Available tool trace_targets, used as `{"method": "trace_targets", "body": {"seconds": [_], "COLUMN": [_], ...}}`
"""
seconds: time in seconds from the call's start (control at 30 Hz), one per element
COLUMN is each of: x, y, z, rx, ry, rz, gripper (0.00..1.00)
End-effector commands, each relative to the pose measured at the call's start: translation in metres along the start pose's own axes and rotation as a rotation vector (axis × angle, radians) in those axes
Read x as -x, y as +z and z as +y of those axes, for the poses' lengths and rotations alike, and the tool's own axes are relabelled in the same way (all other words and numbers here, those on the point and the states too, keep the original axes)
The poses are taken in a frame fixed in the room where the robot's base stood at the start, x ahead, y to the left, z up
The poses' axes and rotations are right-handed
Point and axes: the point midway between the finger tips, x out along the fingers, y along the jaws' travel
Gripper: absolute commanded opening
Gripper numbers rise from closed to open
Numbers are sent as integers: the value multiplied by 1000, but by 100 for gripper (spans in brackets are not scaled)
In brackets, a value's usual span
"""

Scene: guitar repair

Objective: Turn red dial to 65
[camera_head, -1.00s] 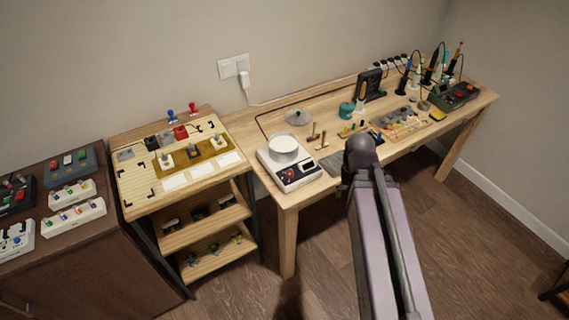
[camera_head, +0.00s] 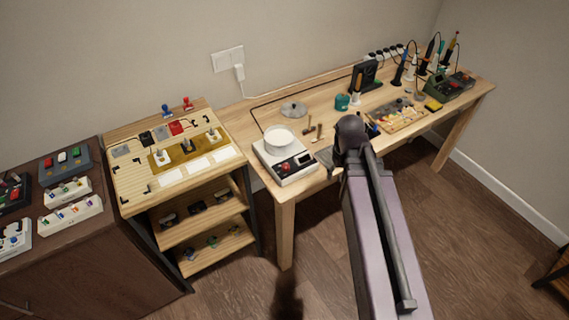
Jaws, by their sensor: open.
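A white box-shaped device (camera_head: 300,173) stands at the left front of the long workbench. Its dark front panel carries a small red dial (camera_head: 285,167), the only red control I see on it. The dial's marks and setting are too small to read. A round white pot (camera_head: 279,140) sits on top of the device. My arm rises from the bottom of the picture, with its dark joint to the right of the device and apart from it in the picture.
The long workbench (camera_head: 254,111) holds small tools, a green pot (camera_head: 342,102) and soldering irons at the back right. A lower wooden shelf unit (camera_head: 140,208) with switches stands left of it. A dark cabinet (camera_head: 95,255) with button boxes is farther left. Floor in front is clear.

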Motion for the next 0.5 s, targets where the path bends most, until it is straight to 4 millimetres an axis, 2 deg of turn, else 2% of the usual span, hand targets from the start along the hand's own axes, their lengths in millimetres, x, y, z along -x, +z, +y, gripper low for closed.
{"method": "trace_targets", "body": {"seconds": [0.03, 0.17, 0.5], "x": [6, 14, 36], "y": [-14, -42, -112], "z": [-6, -26, -92], "rx": [73, 303, 940], "ry": [1, 6, 26], "rz": [3, 10, 29], "gripper": [76, 76, 76]}}
